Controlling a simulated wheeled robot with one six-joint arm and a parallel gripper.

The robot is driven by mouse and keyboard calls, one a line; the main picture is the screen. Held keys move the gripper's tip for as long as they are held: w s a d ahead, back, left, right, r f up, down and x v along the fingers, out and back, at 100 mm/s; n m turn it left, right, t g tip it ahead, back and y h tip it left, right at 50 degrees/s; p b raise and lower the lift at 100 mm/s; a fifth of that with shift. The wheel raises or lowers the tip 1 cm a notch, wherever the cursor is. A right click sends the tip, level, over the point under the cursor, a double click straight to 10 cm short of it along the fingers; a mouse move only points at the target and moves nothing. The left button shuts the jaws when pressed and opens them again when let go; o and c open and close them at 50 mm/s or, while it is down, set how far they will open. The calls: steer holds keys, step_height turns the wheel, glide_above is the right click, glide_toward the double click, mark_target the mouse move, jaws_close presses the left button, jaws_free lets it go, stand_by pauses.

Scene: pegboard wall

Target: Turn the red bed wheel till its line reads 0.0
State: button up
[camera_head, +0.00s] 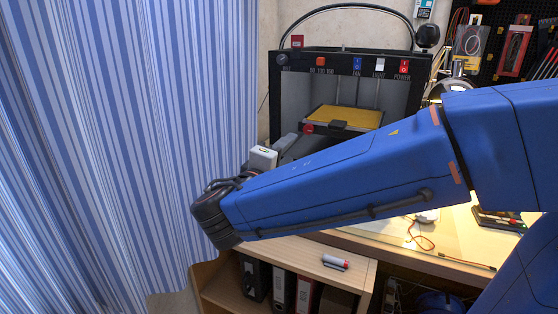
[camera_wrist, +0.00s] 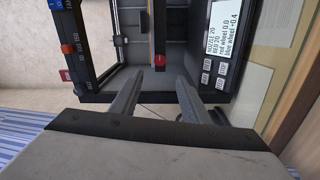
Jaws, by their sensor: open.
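The red bed wheel (camera_wrist: 159,60) sits at the edge of the yellow print bed in the black-framed printer. It also shows at the bed's front left in the head view (camera_head: 309,128). My gripper (camera_wrist: 159,76) is open and empty, with its fingers pointing at the wheel. The wheel appears between and just beyond the fingertips, apart from them. The wheel's line is too small to make out. The printer's display (camera_wrist: 219,40) shows small sideways text that appears to read red wheel 0.0 and blue wheel +0.4. The blue wheel is not visible.
The printer frame (camera_head: 276,95) surrounds the bed, with switches along its top. A striped curtain (camera_head: 130,130) hangs at the left. My arm crosses in front of the lit bench. A marker (camera_head: 335,262) lies on the lower shelf unit. Tools hang at the upper right.

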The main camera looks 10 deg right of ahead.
steer(key=shift+v, duration=2.15)
